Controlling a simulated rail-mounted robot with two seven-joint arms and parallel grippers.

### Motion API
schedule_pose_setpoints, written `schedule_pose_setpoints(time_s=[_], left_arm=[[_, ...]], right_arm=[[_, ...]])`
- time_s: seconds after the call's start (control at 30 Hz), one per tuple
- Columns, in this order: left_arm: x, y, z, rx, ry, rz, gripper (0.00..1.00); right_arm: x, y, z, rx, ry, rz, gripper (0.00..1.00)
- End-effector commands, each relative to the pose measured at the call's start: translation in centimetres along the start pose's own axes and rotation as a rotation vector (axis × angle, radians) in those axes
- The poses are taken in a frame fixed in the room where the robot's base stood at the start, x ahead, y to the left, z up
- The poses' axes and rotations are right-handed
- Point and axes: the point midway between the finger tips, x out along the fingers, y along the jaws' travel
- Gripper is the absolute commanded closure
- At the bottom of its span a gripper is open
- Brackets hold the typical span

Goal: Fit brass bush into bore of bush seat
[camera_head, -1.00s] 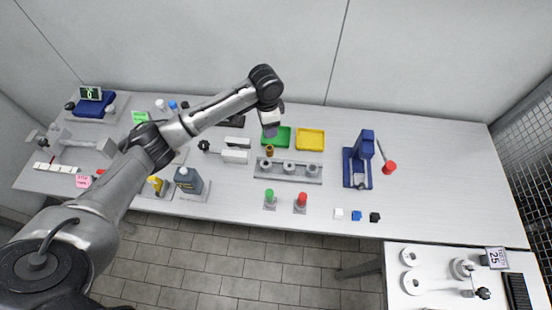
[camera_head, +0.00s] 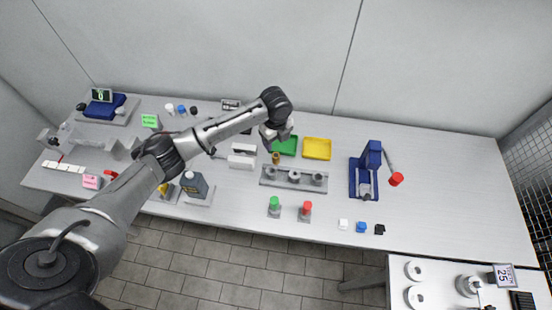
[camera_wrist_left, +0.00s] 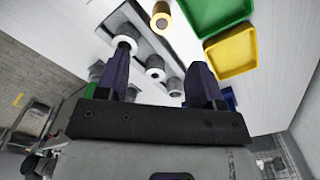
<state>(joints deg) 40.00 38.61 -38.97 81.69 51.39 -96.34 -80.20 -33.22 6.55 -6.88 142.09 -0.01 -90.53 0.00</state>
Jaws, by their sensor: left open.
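The brass bush (camera_head: 276,158) stands upright on the table just behind the left end of a grey block (camera_head: 293,185) that carries three round seats. In the left wrist view the bush (camera_wrist_left: 161,17) shows as a brass ring at the top, clear of the fingers. The seats show below it, the nearest to the bush being the left one (camera_wrist_left: 124,43). I cannot tell which is the bush seat. My left gripper (camera_head: 275,137) is above the table behind the bush. Its two dark fingers (camera_wrist_left: 161,62) are apart and nothing is held. My right gripper is not in view.
Green (camera_head: 286,146) and yellow (camera_head: 317,149) trays lie behind the block. A blue press-like fixture (camera_head: 371,165) stands to the right. Green (camera_head: 274,203) and red (camera_head: 305,209) topped posts stand in front. The table's right part is clear.

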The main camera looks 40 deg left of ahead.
Motion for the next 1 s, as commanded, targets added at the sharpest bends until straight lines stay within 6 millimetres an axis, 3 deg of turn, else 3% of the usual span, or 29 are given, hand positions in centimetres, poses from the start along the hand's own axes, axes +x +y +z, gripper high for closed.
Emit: schedule_pose_setpoints(time_s=[0.2, 0.47, 0.8, 1.0], left_arm=[[3.1, 0.0, 0.0, -0.001, 0.000, 0.001, 0.39], [4.3, 0.0, 0.1, -0.002, -0.001, 0.001, 0.39], [8.4, -0.1, 0.2, -0.003, 0.000, 0.002, 0.39], [9.3, -0.1, 0.2, -0.002, -0.002, 0.001, 0.39]], right_arm=[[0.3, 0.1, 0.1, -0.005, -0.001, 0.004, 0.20], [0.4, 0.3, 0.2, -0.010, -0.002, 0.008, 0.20], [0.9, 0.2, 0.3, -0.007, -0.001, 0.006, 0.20], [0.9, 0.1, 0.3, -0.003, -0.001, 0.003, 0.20]])
